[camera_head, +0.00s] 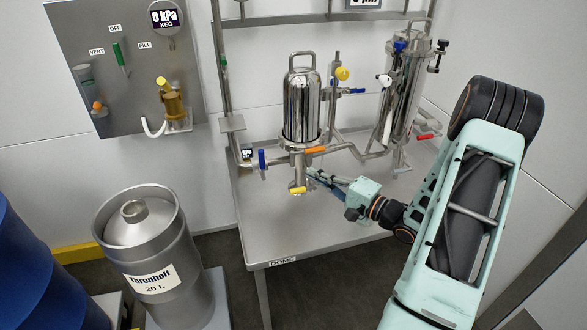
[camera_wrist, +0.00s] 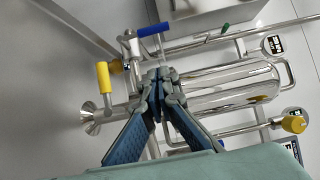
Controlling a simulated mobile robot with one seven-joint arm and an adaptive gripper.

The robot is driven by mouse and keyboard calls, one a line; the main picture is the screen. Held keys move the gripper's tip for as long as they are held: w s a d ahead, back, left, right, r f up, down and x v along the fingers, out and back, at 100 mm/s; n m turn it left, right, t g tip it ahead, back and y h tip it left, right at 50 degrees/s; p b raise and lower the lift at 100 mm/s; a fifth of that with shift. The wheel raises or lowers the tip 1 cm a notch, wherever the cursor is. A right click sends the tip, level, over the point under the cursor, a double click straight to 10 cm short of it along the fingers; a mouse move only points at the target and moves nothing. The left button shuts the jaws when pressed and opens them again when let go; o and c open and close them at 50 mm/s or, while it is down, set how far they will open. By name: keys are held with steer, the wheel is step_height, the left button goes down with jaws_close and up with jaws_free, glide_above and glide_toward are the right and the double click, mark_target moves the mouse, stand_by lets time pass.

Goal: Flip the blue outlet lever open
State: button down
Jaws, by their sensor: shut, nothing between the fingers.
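A blue lever (camera_head: 262,160) stands upright on the pipe at the left of the polished steel filter housing (camera_head: 300,108), beside a small gauge. In the wrist view the blue lever (camera_wrist: 153,29) is above my fingertips, apart from them. My gripper (camera_head: 312,173) is shut and empty, just right of the pipework below the housing. In the wrist view my gripper (camera_wrist: 160,78) has its fingertips together in front of the pipe fittings; whether they touch is unclear. They hide part of the fittings, and the orange lever is not visible there.
A yellow lever (camera_head: 297,190) is on the bottom outlet and an orange lever (camera_head: 316,149) sits just above my gripper. A second housing (camera_head: 402,90) with a red lever (camera_head: 423,136) stands at right. The steel table top (camera_head: 290,235) is clear in front.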

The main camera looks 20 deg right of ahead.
mark_target(261, 161)
steer(key=s+a+b+x, duration=0.1)
steer(key=a+b+x, duration=0.1)
steer(key=x, duration=1)
steer(key=shift+s+a+b, duration=0.2)
steer(key=shift+a+b, duration=0.05)
steer(key=shift+b, duration=0.6)
steer(key=shift+r, duration=0.1)
steer(key=shift+a+n+p, duration=0.25)
steer(key=shift+n+p, duration=0.05)
steer(key=shift+p, duration=0.25)
